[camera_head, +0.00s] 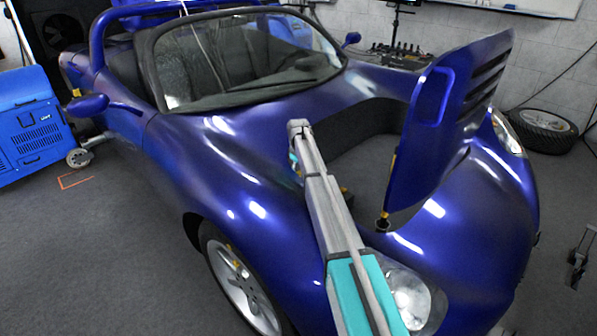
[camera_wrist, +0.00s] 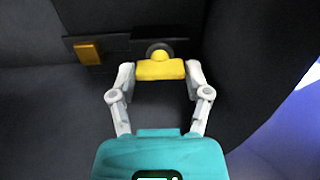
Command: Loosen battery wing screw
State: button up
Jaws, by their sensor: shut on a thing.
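The yellow battery wing screw (camera_wrist: 160,70) shows in the middle of the wrist view, in front of a dark battery part in the car's front compartment. My gripper (camera_wrist: 160,77) is shut on it, with one finger at each end of its yellow bar. A round dark piece with a yellow centre shows just behind the bar. In the head view my arm reaches down into the open front compartment (camera_head: 372,150) of the blue car.
An amber block (camera_wrist: 88,52) sits left of the screw on a dark strip. Dark compartment walls stand close around. The raised blue hood (camera_head: 420,150) stands to the right of my arm. A blue machine (camera_head: 30,125) is at the far left.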

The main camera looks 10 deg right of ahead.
jog(key=o, duration=1.2)
jog(key=shift+c, duration=0.2)
jog(key=shift+m, duration=0.5)
